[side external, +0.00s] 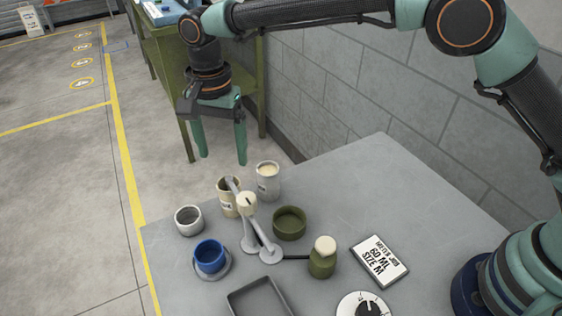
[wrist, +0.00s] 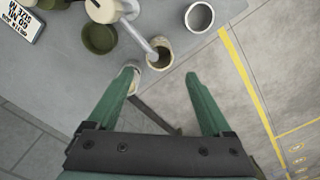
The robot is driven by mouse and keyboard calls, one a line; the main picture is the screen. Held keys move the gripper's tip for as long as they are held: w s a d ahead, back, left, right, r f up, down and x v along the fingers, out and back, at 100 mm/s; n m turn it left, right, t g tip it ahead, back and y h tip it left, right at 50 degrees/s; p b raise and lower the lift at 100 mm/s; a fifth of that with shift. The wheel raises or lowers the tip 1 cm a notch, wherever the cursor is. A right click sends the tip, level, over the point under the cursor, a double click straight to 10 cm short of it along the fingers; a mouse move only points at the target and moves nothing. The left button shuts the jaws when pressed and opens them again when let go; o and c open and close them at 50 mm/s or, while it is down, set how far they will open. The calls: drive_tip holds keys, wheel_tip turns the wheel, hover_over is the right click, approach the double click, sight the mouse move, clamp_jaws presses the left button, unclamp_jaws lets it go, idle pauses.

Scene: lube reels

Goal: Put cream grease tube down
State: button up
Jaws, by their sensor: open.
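My gripper (side external: 222,158) is open and empty, its fingers pointing down above the table's far edge. It also shows open in the wrist view (wrist: 162,73). A cream cylindrical container with dark lettering (side external: 229,200) stands upright at the back of the table, with a grey arm crossing its top; it also shows in the wrist view (wrist: 161,56). A paler cylinder with a cream top (side external: 268,184) stands just right of it, partly hidden by a finger in the wrist view. I cannot tell which is the cream grease tube. Both are apart from the fingers.
A grey-white cup (side external: 189,222), a blue cup (side external: 210,256), an olive dish (side external: 289,224) and an olive bottle with cream cap (side external: 322,260) stand close by. A grey tray (side external: 262,298), dial (side external: 363,308) and sign (side external: 380,260) lie in front. The table's back right is clear.

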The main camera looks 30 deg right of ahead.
drive_tip(key=s+d+r+n+t, duration=0.1)
drive_tip(key=d+r+n, duration=0.1)
drive_tip(key=d+r, duration=0.6)
drive_tip(key=s+d+r+n+t, duration=0.1)
drive_tip(key=s+d+r+n, duration=0.1)
drive_tip(key=d+r, duration=0.5)
drive_tip(key=s+d+f+n+t, duration=0.1)
drive_tip(key=s+d+f+n, duration=0.1)
drive_tip(key=s+d, duration=0.4)
drive_tip(key=s+d+f+n+t, duration=0.2)
drive_tip(key=s+d, duration=0.5)
drive_tip(key=d, duration=0.4)
drive_tip(key=shift+f+n+t, duration=0.3)
drive_tip(key=shift+f+n, duration=0.15)
drive_tip(key=shift+n, duration=0.05)
